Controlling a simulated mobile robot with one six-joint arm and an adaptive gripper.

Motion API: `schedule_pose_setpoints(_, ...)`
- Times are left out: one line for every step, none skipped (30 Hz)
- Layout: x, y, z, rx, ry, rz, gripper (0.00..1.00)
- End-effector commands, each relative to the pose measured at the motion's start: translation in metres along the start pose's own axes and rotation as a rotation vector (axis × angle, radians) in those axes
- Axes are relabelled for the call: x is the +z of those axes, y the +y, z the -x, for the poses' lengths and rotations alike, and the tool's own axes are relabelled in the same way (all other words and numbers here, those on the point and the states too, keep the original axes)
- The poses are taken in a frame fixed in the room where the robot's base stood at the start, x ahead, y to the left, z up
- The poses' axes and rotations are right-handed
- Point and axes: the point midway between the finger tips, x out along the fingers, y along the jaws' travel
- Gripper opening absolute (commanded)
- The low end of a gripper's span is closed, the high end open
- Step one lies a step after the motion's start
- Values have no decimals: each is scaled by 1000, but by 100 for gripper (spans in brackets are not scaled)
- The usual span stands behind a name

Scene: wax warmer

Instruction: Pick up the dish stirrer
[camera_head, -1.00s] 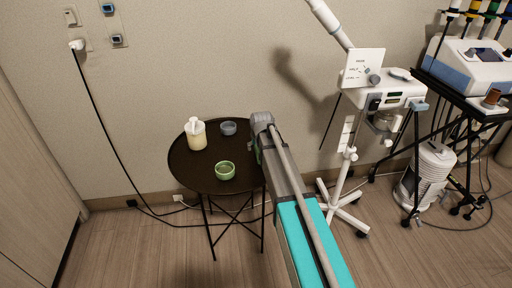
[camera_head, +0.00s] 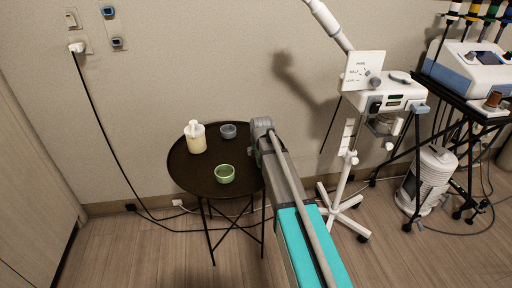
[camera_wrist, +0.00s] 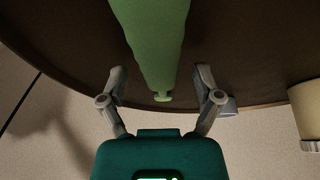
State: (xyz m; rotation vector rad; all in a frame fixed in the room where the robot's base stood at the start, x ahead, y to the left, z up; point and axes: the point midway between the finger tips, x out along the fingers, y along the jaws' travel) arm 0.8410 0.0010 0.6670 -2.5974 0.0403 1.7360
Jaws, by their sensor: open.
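A long green tapering object (camera_wrist: 155,40), which looks like the dish stirrer, runs down from the top edge of the wrist view to a small rounded tip. My gripper (camera_wrist: 161,82) is open, with one finger on each side of this green object and visible gaps between. I cannot tell how far the object is from the fingers in depth. In the head view my arm reaches over the right edge of the round dark table (camera_head: 190,178), and the fingers and most of the stirrer are hidden behind it.
On the table stand a green bowl (camera_head: 225,174), a grey bowl (camera_head: 228,131) and a cream pump bottle (camera_head: 196,139). The bottle also shows at the right of the wrist view (camera_wrist: 308,108). A white wheeled stand (camera_head: 346,190) is to the right.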

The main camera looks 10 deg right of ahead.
Motion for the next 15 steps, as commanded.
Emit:
schedule_pose_setpoints(0, 0, 0, 0, 0, 0, 83)
schedule_pose_setpoints(0, 0, -1, 0, 0, 0, 83)
schedule_pose_setpoints(0, 0, -1, 0, 0, 0, 83)
schedule_pose_setpoints(0, 0, -1, 0, 0, 0, 83)
schedule_pose_setpoints(1, 0, -1, 0, 0, 0, 83)
schedule_pose_setpoints(1, 0, -2, 0, 0, 0, 83)
schedule_pose_setpoints(1, 0, -2, 0, 0, 0, 83)
schedule_pose_setpoints(1, 0, -2, 0, 0, 0, 83)
schedule_pose_setpoints(1, 0, -3, 0, 0, 0, 83)
schedule_pose_setpoints(1, 0, -3, 0, 0, 0, 83)
schedule_pose_setpoints(2, 0, -4, 0, 0, 0, 83)
schedule_pose_setpoints(2, 0, -4, 0, 0, 0, 83)
schedule_pose_setpoints(2, 0, -4, 0, 0, 0, 83)
schedule_pose_setpoints(2, 0, -4, 0, 0, 0, 83)
schedule_pose_setpoints(2, 0, -4, 0, 0, 0, 83)
